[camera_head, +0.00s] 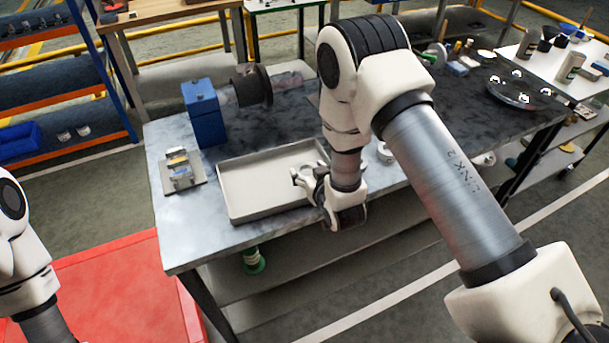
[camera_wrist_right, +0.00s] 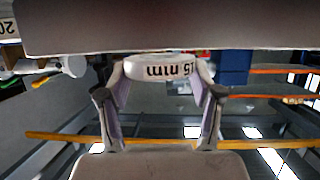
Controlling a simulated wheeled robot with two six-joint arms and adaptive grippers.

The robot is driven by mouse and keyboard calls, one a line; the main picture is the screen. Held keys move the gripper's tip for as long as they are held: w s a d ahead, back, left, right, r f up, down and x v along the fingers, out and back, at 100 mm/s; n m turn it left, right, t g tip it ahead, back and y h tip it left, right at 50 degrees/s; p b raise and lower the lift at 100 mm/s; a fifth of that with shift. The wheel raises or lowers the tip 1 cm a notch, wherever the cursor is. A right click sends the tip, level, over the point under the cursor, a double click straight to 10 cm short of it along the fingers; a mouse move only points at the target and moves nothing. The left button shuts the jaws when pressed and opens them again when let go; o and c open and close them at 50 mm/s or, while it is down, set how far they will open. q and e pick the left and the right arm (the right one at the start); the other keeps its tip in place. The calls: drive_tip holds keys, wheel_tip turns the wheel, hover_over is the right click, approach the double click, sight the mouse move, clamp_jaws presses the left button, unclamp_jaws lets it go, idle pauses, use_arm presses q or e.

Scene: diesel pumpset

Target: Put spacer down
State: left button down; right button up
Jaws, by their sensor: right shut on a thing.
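The spacer (camera_wrist_right: 160,69) is a white ring marked "15 mm", upside down in the right wrist view. My right gripper (camera_head: 304,176) is shut on it, with one finger at each side of the ring; the fingers also show in the wrist view (camera_wrist_right: 158,88). In the head view the gripper is over the right end of a shallow grey tray (camera_head: 263,213), and the spacer is hard to make out there. I cannot tell whether the spacer touches the tray. My left gripper is out of view; only part of the left arm shows.
The tray lies near the front edge of the workbench (camera_head: 187,226). A blue block (camera_head: 203,113) with a dark shaft assembly stands behind it, and a small plate with metal blocks (camera_head: 180,168) lies to its left. Another white ring (camera_head: 385,153) is right of my wrist.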

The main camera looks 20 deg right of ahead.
drive_tip(key=shift+w+a, duration=0.5)
drive_tip(key=shift+a, duration=0.05)
wheel_tip(320, 180, down, 3)
drive_tip(key=shift+d+f+p, duration=0.1)
drive_tip(key=shift+f+p, duration=0.05)
drive_tip(key=shift+p, duration=0.5)
drive_tip(key=shift+f, duration=0.4)
drive_tip(key=o, duration=1.2)
